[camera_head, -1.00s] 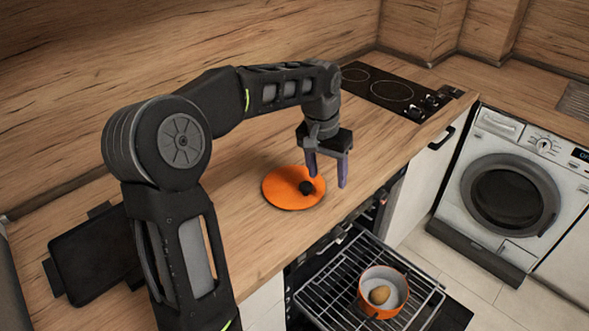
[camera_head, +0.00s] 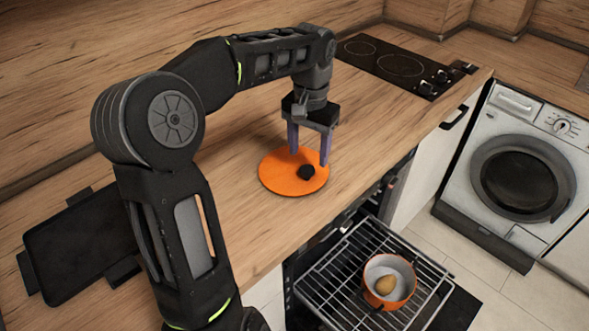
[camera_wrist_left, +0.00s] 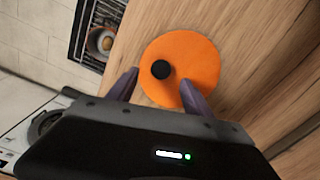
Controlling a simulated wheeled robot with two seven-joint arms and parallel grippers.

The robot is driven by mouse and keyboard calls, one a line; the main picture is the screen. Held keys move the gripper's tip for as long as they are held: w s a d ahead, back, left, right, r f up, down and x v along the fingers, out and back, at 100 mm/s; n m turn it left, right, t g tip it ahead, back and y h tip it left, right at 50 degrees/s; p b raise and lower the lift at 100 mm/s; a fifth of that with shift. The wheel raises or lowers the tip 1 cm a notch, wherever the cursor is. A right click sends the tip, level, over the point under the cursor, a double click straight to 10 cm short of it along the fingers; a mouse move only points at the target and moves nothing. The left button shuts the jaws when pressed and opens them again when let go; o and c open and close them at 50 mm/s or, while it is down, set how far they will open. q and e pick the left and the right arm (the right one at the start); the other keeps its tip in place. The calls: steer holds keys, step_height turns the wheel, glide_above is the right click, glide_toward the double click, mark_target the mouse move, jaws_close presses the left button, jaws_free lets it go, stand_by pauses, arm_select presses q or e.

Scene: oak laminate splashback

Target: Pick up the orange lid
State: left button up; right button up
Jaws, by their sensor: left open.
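The orange lid (camera_head: 283,180) lies flat on the wooden counter, with a dark round knob (camera_head: 306,172) on top. The lid also shows in the left wrist view (camera_wrist_left: 195,58), its black knob (camera_wrist_left: 161,69) between and ahead of the two fingers. My left gripper (camera_head: 309,158) is open and empty, pointing down above the lid's far side. Its fingers stand on either side of the knob's line in the wrist view (camera_wrist_left: 156,82). I cannot tell whether the fingertips touch the lid. My right gripper is not in view.
An orange pot (camera_head: 388,290) with a potato-like item (camera_head: 385,285) inside stands on a pulled-out oven rack (camera_head: 330,278) below the counter edge. A black cooktop (camera_head: 395,68) is at the back right. A washing machine (camera_head: 520,180) stands at the right. The counter around the lid is clear.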

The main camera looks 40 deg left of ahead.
mark_target(307, 168)
arm_select(q)
steer(key=shift+f, duration=0.1)
step_height(307, 168, down, 5)
steer(key=shift+a+p, duration=0.1)
steer(key=shift+p, duration=0.35)
steer(key=shift+c, duration=0.5)
jaws_close()
stand_by(0.5)
